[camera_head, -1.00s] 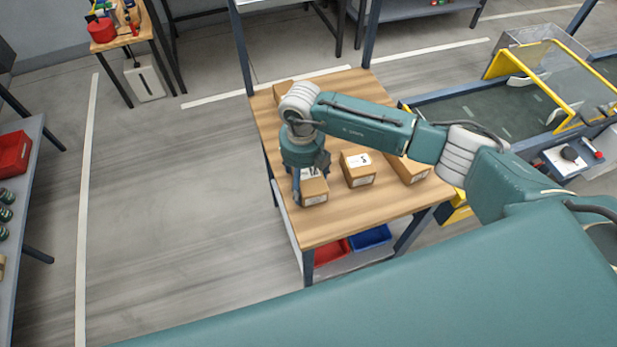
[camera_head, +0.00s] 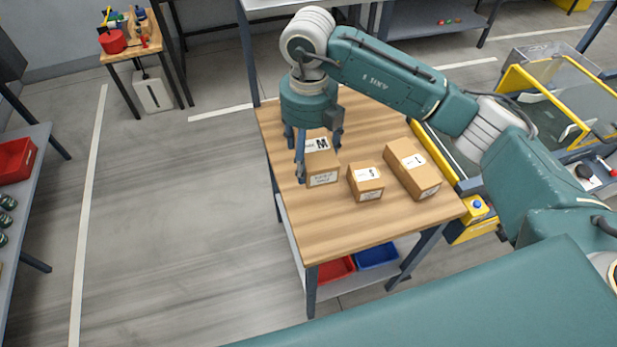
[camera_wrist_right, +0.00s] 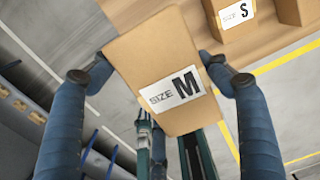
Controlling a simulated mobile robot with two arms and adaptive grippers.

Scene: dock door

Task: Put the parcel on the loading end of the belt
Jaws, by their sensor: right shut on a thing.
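The parcel marked M (camera_head: 318,163) is a brown box with a white label. My right gripper (camera_head: 318,160) is shut on it and holds it above the left part of the wooden table (camera_head: 345,240). In the right wrist view the parcel (camera_wrist_right: 160,52) sits between the two blue fingers (camera_wrist_right: 157,75), its SIZE M label facing the camera. The belt (camera_head: 470,160) is a dark green surface at the right, partly hidden by my right arm. My left gripper is not in view.
A box marked S (camera_head: 366,184) and a longer box (camera_head: 413,170) stand on the table to the right of the parcel. A yellow-framed clear guard (camera_head: 560,95) stands over the belt. Red (camera_head: 335,268) and blue (camera_head: 377,253) bins sit below the table. The floor at left is clear.

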